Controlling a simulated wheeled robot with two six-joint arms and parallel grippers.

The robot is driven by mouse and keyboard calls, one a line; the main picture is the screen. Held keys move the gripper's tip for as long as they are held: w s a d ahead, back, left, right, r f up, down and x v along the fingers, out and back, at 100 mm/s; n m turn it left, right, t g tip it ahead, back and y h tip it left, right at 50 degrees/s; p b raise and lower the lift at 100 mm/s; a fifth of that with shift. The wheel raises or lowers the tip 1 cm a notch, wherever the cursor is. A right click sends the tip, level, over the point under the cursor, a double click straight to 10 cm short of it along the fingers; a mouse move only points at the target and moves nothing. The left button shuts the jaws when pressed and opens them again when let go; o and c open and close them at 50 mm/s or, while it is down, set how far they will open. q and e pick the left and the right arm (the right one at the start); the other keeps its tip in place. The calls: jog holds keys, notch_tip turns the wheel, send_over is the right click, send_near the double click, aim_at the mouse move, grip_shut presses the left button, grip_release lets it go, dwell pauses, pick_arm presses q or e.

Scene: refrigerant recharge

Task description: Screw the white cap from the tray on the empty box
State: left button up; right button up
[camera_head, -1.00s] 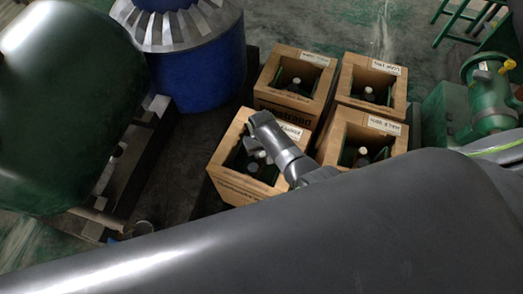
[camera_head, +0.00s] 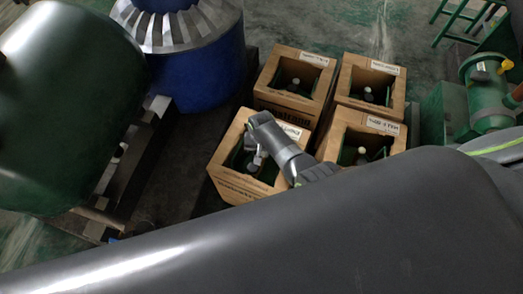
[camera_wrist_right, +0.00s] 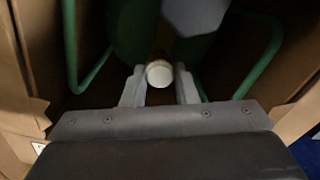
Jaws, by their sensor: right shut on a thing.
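My right gripper (camera_head: 256,160) reaches into the front-left cardboard box (camera_head: 226,184) in the head view. In the right wrist view its two fingers (camera_wrist_right: 160,88) are closed around a small round white cap (camera_wrist_right: 159,73). A green cylinder (camera_wrist_right: 132,28) with green bent handles (camera_wrist_right: 93,72) stands inside the box, beyond the fingers. A pale grey faceted part (camera_wrist_right: 194,14) shows at the top of that view. I cannot tell whether the cap touches the cylinder's fitting. The box's label is partly covered by my wrist. The tray and my left gripper are not in view.
Several similar open boxes with bottles stand close behind and to the right, one at the back left (camera_head: 275,104). A blue drum (camera_head: 200,72) and a large green tank (camera_head: 60,110) are at the left. Green machinery (camera_head: 490,95) stands at the right.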

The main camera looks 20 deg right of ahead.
jog(key=shift+m, duration=1.2)
jog(key=shift+s+m, duration=0.1)
jog(key=shift+m, duration=0.8)
jog(key=o, duration=1)
jog(key=shift+f, duration=0.1)
notch_tip(320, 180, up, 18)
jog(key=p, duration=0.7)
jog(key=shift+f+p, duration=0.25)
jog(key=shift+p, duration=0.05)
